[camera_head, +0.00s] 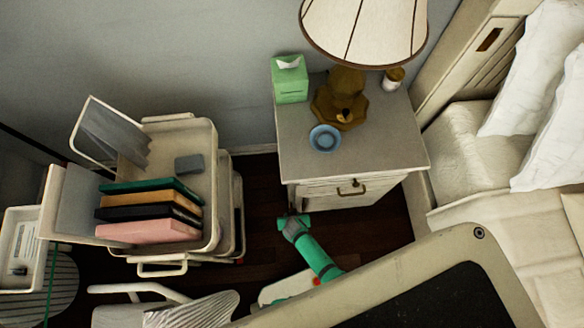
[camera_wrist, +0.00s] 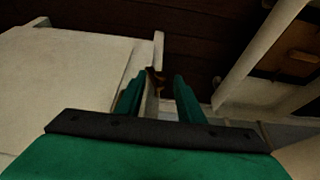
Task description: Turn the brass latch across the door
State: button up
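My gripper (camera_head: 294,213) is low at the left front corner of the white nightstand (camera_head: 345,128). In the wrist view, its two green fingers (camera_wrist: 165,80) are open with a gap between them. A small brown-brass piece (camera_wrist: 155,77), apparently the latch, shows between the fingertips, closer to the left finger, at the edge of a pale panel (camera_wrist: 80,75). I cannot tell whether a finger touches it. The latch's angle is unclear. In the head view the latch is too small or hidden to make out. A brass drawer handle (camera_head: 353,188) is on the nightstand's front.
A lamp (camera_head: 362,30), tissue box (camera_head: 290,80), blue bowl (camera_head: 325,138) and small jar (camera_head: 393,78) stand on the nightstand. A cream cart (camera_head: 215,190) with books is at left, the bed (camera_head: 455,155) at right. Dark floor (camera_head: 262,185) shows between cart and nightstand.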

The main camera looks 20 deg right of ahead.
jog(key=shift+w+f, duration=0.2)
jog(key=shift+f, duration=0.4)
grip_shut()
